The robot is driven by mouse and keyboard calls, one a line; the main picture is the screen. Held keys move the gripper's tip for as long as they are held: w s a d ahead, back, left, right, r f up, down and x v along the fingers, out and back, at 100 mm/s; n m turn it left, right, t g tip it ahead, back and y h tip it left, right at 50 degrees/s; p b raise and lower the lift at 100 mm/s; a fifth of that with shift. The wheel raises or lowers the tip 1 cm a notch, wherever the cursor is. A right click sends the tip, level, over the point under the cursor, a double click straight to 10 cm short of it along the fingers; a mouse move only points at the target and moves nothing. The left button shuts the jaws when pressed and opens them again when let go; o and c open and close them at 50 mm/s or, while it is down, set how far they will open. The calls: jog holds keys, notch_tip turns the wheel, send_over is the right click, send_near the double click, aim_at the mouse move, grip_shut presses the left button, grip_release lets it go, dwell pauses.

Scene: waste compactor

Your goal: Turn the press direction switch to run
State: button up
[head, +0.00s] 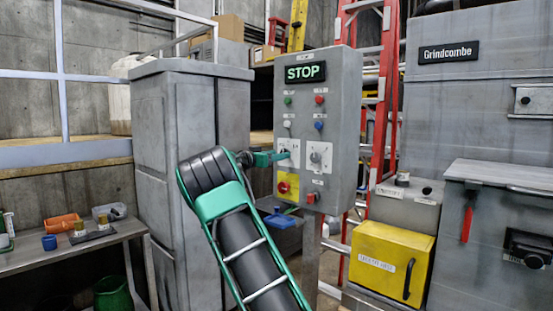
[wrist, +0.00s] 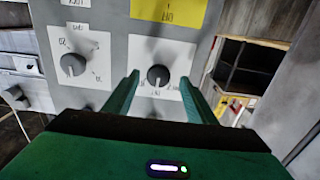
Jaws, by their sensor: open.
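The grey control panel (head: 345,130) has two black rotary knobs on white plates side by side. The left knob's plate (head: 292,146) is partly hidden by my gripper (head: 277,157) in the head view. In the wrist view, which is upside down, this knob (wrist: 158,75) sits between the fingertips of my gripper (wrist: 160,88). The fingers are open on either side of it, with gaps. The other knob (head: 316,157) is uncovered; it also shows in the wrist view (wrist: 72,64). The plate lettering is too small to tell which knob is the press direction switch.
A lit STOP sign (head: 305,72) tops the panel. Small coloured buttons (head: 319,100) sit above the knobs. A red button on a yellow plate (head: 287,185) is below. A grey cabinet (head: 170,110) stands left and a yellow box (head: 392,258) right.

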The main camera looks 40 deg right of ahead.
jog(key=shift+d, duration=0.85)
jog(key=c, duration=1)
jog(key=shift+c, duration=0.2)
jog(key=m, duration=0.9)
jog(key=shift+w+m, duration=0.15)
jog(key=shift+m, duration=0.15)
jog(key=shift+a, duration=0.1)
